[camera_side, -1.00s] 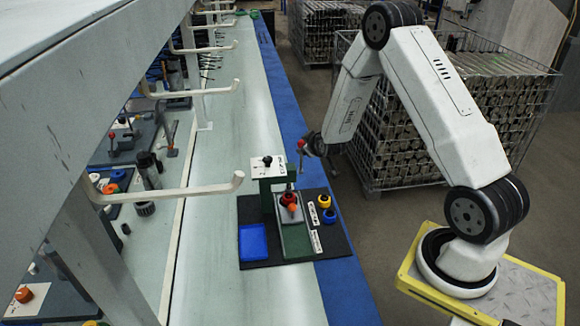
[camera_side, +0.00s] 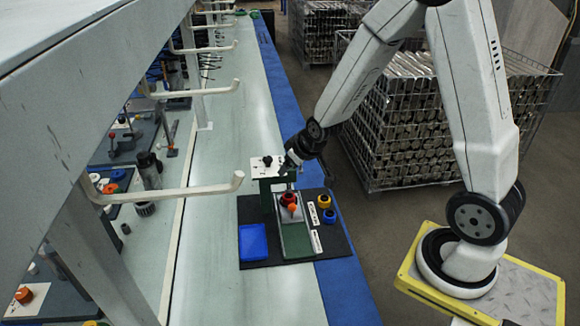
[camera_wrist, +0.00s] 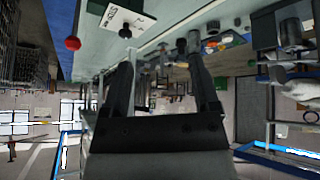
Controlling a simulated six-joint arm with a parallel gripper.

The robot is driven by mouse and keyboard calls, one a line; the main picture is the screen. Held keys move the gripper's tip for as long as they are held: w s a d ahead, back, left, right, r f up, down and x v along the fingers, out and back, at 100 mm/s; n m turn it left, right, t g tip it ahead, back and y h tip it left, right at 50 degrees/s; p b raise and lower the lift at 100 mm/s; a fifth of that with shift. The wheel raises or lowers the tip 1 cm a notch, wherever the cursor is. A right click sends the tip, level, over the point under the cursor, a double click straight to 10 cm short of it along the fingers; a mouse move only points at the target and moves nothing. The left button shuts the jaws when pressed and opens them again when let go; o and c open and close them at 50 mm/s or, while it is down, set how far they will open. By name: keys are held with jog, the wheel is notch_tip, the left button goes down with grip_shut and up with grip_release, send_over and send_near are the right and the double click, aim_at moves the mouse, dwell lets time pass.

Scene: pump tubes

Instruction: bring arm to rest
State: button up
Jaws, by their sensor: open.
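My gripper (camera_side: 288,166) is beside the white top plate (camera_side: 266,164) of the green press stand in the side view; whether it touches cannot be told. In the wrist view its two dark fingers (camera_wrist: 161,60) stand wide apart with nothing between them. The white plate with a black knob (camera_wrist: 125,33) shows above the left finger there, with a red ball (camera_wrist: 72,43) left of it. Below the plate, a red and orange part (camera_side: 290,203) sits in the green fixture (camera_side: 297,240).
The stand is on a black mat (camera_side: 338,244) with a blue tray (camera_side: 253,242) and two yellow-rimmed parts (camera_side: 327,208) on it. White hooks (camera_side: 170,192) jut over the bench from the left. Wire crates of metal tubes (camera_side: 410,120) stand behind my arm.

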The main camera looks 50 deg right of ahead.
jog(key=s+a+r+g+y, duration=0.1)
jog(key=s+a+r+g, duration=0.2)
jog(key=s+a, duration=0.6)
jog(key=shift+s+g, duration=0.4)
jog(key=shift+s, duration=1.55)
